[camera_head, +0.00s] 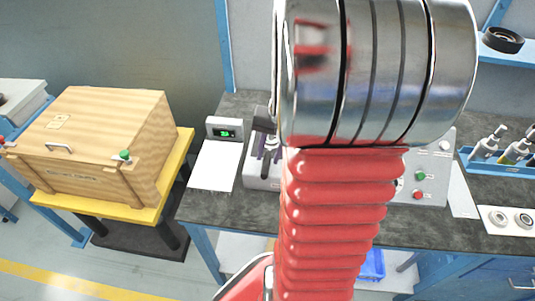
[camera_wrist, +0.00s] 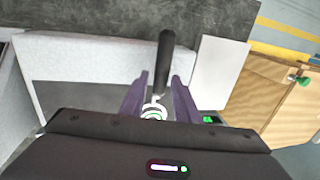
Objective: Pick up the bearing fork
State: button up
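A tool with a black handle (camera_wrist: 165,62) and a pale, coiled or ringed metal end, which looks like the bearing fork, shows in the wrist view. It lies over a grey-and-white bench unit. My gripper (camera_wrist: 159,80) has two purple fingers, one on each side of the tool. The fingers stand apart, with a visible gap on both sides of the handle, so it is open. The black gripper body covers the near part of the scene. In the head view my arm hides most of the gripper and the tool, so contact there cannot be judged.
A small box with a green display (camera_head: 224,130) and a white sheet (camera_head: 215,165) lie left of the unit. A wooden box (camera_head: 95,150) stands on a yellow-topped stand at left. A control panel (camera_head: 425,175), a blue bottle tray (camera_head: 500,165) and bearings (camera_head: 524,220) are at right.

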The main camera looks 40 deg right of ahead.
aim_at(269, 155)
grip_shut()
dwell(0.4)
notch_tip(269, 155, up, 10)
dwell(0.6)
dwell(0.4)
